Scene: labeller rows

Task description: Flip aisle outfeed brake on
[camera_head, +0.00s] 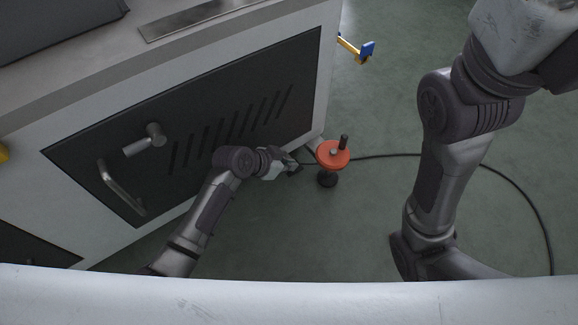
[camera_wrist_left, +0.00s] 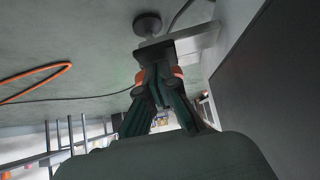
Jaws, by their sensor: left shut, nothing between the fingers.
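No part in view carries a readable brake label. In the left wrist view my left gripper (camera_wrist_left: 157,62) points towards a grey bar (camera_wrist_left: 190,40) and a round black piece (camera_wrist_left: 147,24). Small orange patches show beside its fingers. A yellow bar with a blue end (camera_head: 366,49) sticks out past the cabinet's far corner. My right gripper is out of view.
The white cabinet (camera_head: 325,75) has a dark slotted front panel (camera_head: 90,150) with a grey bar handle (camera_head: 120,188) and a grey knob (camera_head: 148,139). A black cable (camera_head: 430,155) curves over the green floor. My right arm fills the right side. Open floor lies between.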

